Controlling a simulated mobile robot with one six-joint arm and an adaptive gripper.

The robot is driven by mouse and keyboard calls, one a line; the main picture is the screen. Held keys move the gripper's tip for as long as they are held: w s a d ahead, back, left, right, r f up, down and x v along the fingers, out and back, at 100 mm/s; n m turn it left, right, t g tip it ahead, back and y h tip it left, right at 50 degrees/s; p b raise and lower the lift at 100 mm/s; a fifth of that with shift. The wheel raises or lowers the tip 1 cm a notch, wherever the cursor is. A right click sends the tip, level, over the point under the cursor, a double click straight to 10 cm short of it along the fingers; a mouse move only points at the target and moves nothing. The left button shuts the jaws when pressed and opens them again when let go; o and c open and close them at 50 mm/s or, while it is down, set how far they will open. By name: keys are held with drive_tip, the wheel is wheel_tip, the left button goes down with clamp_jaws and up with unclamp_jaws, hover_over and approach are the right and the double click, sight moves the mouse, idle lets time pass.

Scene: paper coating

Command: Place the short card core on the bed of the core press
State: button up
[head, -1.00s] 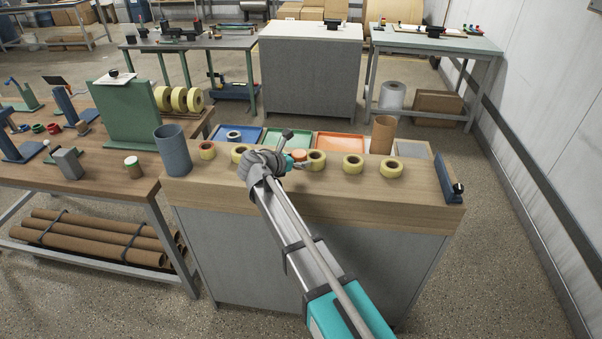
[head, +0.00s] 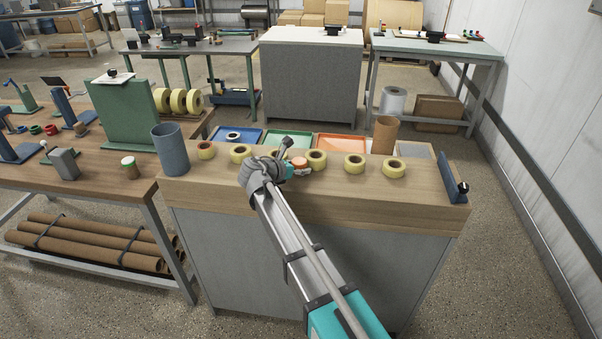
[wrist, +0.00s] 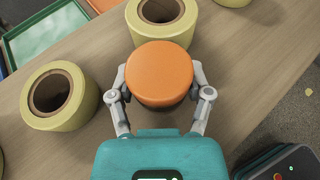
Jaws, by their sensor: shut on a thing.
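My gripper (wrist: 164,88) is shut on a round piece with a flat orange top (wrist: 159,72). The piece also shows in the head view (head: 301,164), at the end of my arm over the front wooden bench. Its sides are mostly hidden, so I cannot tell whether it is the short card core or how high it is above the wood. A taller brown card tube (head: 384,136) stands upright at the bench's right. A green upright stand (head: 125,120) with a white sheet on top is on the left table. I cannot tell which fixture is the core press.
Several yellow tape rolls (head: 354,164) line the front bench (head: 350,195); one roll (wrist: 58,97) is left of the held piece, another (wrist: 160,18) just beyond it. Coloured trays (head: 340,143) lie behind. A blue-grey cup (head: 169,150) and a dark blue bracket (head: 453,178) stand at the ends.

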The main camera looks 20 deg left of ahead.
drive_tip(key=shift+f, duration=0.15)
drive_tip(key=shift+f, duration=0.1)
drive_tip(key=o, duration=1.1)
drive_tip(key=shift+r, duration=0.2)
drive_tip(key=shift+s+r, duration=0.1)
drive_tip(key=shift+s, duration=0.15)
drive_tip(key=p+v, duration=0.4)
drive_tip(key=v, duration=0.6)
drive_tip(key=shift+s+a+r+p, duration=0.15)
drive_tip(key=shift+s+a+p, duration=0.2)
drive_tip(key=shift+s, duration=0.3)
